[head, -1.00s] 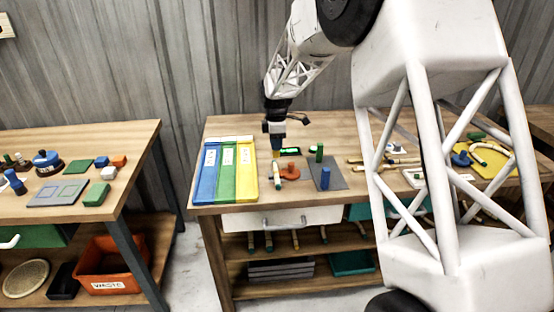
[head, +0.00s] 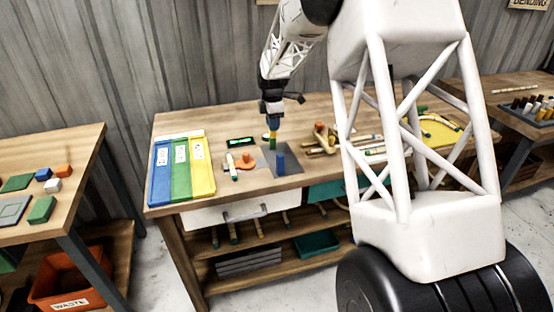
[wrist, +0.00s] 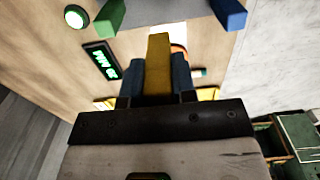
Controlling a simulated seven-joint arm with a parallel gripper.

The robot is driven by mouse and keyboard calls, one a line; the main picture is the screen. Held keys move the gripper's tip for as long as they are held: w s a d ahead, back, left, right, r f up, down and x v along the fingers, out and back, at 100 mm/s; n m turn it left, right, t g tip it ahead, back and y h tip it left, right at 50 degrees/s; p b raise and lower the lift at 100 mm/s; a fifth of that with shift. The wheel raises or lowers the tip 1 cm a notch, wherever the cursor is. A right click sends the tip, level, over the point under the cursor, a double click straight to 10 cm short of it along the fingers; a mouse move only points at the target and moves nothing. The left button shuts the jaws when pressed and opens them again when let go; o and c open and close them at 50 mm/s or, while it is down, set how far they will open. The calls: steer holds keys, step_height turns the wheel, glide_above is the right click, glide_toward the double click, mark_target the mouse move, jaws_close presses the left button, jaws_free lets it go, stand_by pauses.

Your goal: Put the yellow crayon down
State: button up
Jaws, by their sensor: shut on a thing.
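My gripper (head: 272,121) is shut on the yellow crayon (wrist: 158,65), a thick yellow block-like stick between the two blue fingers in the wrist view. In the head view the yellow crayon (head: 272,132) shows as a small yellow patch under the gripper, above the back part of a grey mat (head: 264,160). A green peg (head: 272,143) shows just below it, and a blue peg (head: 281,164) stands on the mat. In the wrist view the green peg (wrist: 110,17) is left of the crayon and the blue peg (wrist: 230,13) right. I cannot tell whether the crayon touches anything.
An orange disc (head: 247,164), a pale stick with a green end (head: 231,167) and a lit green display (head: 241,141) lie left of the mat. Blue, green and yellow trays (head: 181,185) fill the table's left end. Bent rattan pieces (head: 322,142) lie to the right.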

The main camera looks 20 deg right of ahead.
steer(key=shift+d+r, duration=0.1)
steer(key=shift+d, duration=0.75)
steer(key=shift+f, duration=2.5)
steer(key=shift+f, duration=2.5)
steer(key=shift+f, duration=0.1)
steer(key=o, duration=0.8)
